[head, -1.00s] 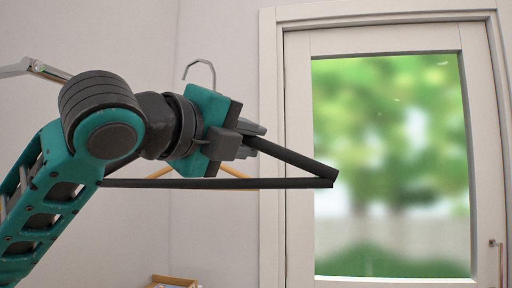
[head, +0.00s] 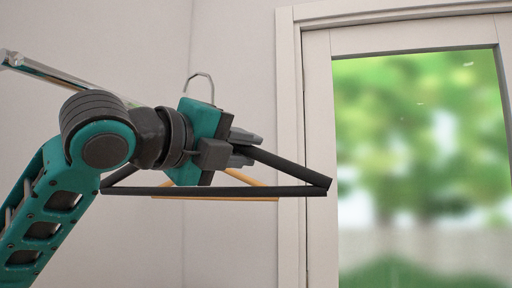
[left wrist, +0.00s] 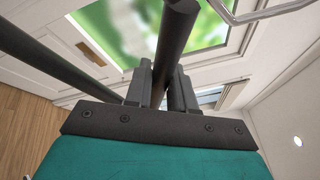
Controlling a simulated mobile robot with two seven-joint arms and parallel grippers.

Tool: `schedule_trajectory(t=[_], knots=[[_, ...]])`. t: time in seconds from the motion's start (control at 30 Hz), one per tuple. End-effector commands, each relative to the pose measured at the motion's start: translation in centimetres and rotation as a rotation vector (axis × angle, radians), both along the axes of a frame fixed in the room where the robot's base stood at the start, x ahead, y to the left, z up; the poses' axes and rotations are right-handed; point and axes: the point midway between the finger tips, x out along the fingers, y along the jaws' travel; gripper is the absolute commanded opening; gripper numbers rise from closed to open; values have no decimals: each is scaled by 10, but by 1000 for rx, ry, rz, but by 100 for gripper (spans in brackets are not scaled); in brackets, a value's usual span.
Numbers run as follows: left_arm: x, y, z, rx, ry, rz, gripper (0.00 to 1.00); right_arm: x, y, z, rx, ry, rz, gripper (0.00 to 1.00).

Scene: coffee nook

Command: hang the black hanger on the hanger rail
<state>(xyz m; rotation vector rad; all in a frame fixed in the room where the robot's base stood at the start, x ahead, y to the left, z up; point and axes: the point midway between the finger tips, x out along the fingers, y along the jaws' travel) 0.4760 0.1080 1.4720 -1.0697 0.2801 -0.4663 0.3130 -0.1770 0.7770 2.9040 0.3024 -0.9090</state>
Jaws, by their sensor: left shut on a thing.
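My left gripper (head: 243,145) is shut on the black hanger (head: 290,168), gripping one of its sloping arms. The hanger's long bottom bar runs level below the gripper, and its grey metal hook (head: 199,76) sticks up behind the gripper. In the left wrist view the black bar (left wrist: 176,38) passes between the fingers (left wrist: 160,88), with part of the hook (left wrist: 265,14) at the upper right. The metal hanger rail (head: 75,78) enters at the upper left and runs behind my arm. The hook appears apart from the visible rail. My right gripper is out of view.
An orange wooden hanger (head: 235,198) shows behind the black hanger, mostly hidden. A white-framed glass door (head: 318,130) stands at the right. The plain wall (head: 235,40) above the gripper is clear.

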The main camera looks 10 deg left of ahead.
Motion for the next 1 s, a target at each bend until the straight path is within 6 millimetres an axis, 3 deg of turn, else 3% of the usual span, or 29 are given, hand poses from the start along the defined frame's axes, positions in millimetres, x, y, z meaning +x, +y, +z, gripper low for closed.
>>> schedule_trajectory(t=[0.63, 1.0], knots=[[4, 53, 0, -1, -2, 2, 0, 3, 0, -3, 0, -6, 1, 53], [6, 82, -1, -3, -1, 2, 0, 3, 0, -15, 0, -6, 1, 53]])
